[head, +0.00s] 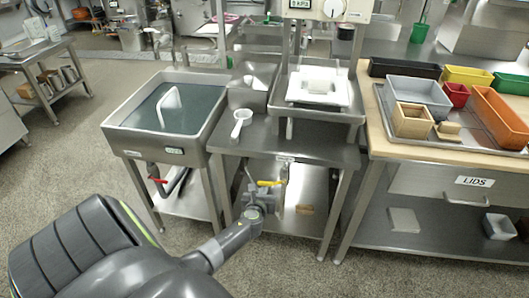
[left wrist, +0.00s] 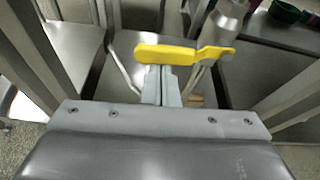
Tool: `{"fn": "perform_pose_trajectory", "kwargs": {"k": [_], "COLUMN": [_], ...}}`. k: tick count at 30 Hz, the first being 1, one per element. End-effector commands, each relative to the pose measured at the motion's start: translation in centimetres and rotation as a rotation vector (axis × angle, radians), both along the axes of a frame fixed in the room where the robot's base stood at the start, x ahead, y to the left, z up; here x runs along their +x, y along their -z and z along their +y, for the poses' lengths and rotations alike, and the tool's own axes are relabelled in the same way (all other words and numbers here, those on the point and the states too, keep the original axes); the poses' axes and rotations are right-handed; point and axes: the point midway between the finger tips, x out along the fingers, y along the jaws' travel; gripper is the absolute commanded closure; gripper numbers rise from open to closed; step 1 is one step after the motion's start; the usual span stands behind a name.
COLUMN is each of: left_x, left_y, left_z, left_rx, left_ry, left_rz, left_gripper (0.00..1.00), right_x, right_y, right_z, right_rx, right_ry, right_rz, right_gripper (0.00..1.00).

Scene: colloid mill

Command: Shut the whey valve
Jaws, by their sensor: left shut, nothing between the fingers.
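A yellow valve lever (head: 270,183) lies about level on a metal pipe below the middle steel table, under a small label too small to read. In the left wrist view the yellow lever (left wrist: 168,54) runs across the picture, its pivot at the right end on a steel valve body (left wrist: 226,22). My left gripper (head: 264,197) is shut and empty at the lever; its fingertips (left wrist: 162,72) overlap the lever's lower edge in the wrist view. I cannot tell if they touch. A second valve with a red lever (head: 157,180) is under the sink. My right gripper is out of view.
A sink (head: 118,132) with liquid stands left of the middle table (head: 322,150), which has a white ladle (head: 241,122) on it. A wooden-topped bench (head: 375,140) with bins stands right. Table legs flank the pipe; floor in front is clear.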

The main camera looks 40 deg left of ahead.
Motion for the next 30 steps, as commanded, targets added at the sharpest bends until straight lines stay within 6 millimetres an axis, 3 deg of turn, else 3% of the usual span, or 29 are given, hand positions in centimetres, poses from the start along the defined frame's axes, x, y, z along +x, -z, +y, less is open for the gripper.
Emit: {"fn": "perform_pose_trajectory", "kwargs": {"k": [30], "left_x": [-0.02], "left_y": [-0.59], "left_z": [0.14], "left_rx": [0.078], "left_ry": [0.001], "left_rz": [0.045], "left_gripper": [1.00], "right_x": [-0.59], "right_y": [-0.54], "right_z": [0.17], "right_rx": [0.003], "right_ry": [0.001], "right_rz": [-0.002], "right_gripper": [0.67]}}
